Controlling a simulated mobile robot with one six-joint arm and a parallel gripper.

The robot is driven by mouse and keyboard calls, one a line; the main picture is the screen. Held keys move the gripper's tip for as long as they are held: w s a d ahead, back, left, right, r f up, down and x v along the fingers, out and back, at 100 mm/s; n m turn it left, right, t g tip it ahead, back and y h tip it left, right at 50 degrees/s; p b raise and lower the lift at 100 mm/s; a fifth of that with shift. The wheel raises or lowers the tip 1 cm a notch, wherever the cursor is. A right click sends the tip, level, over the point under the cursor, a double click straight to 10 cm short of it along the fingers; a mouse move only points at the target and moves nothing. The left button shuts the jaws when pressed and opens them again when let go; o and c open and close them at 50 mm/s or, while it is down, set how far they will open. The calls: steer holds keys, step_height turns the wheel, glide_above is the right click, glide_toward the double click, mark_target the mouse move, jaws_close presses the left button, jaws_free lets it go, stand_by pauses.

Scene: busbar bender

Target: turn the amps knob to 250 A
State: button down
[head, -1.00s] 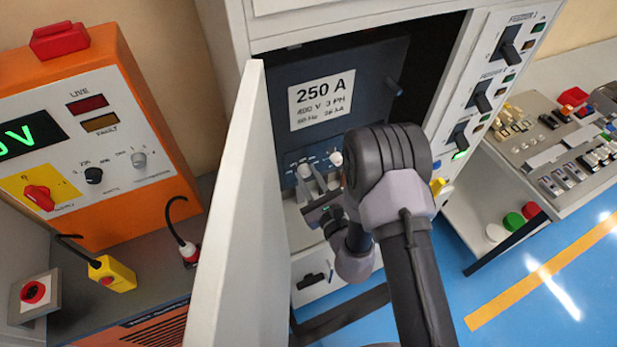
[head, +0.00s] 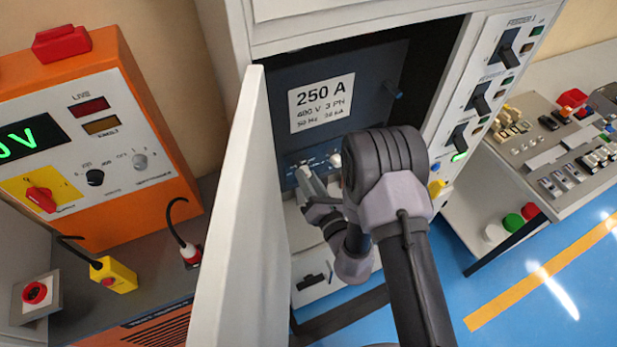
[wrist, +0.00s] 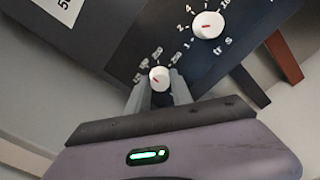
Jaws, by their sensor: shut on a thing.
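The amps knob (wrist: 160,79) is a small white dial with a red mark, on the dark panel inside the open cabinet. The wrist view shows it between the two grey fingertips of my gripper (wrist: 158,88), which is shut on it. Printed numbers, including 250, ring its upper side. The red mark is too small to read surely against them. In the head view my gripper (head: 309,184) reaches the panel below the 250 A label (head: 321,103), and its fingers hide most of the knob.
A second white knob (wrist: 207,25) with its own scale sits close beside the amps knob. The open cabinet door (head: 243,220) stands left of my arm. An orange unit (head: 90,140) is further left. Feeder switches (head: 480,98) line the cabinet's right side.

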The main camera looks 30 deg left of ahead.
steer(key=shift+a+r+m+p, duration=0.1)
steer(key=shift+m+p, duration=0.7)
steer(key=shift+m, duration=3.5)
steer(key=shift+r+m+p, duration=0.1)
steer(key=shift+m+p, duration=0.65)
steer(key=shift+m, duration=3.55)
steer(key=c, duration=1.1)
jaws_free()
steer(key=shift+f, duration=0.1)
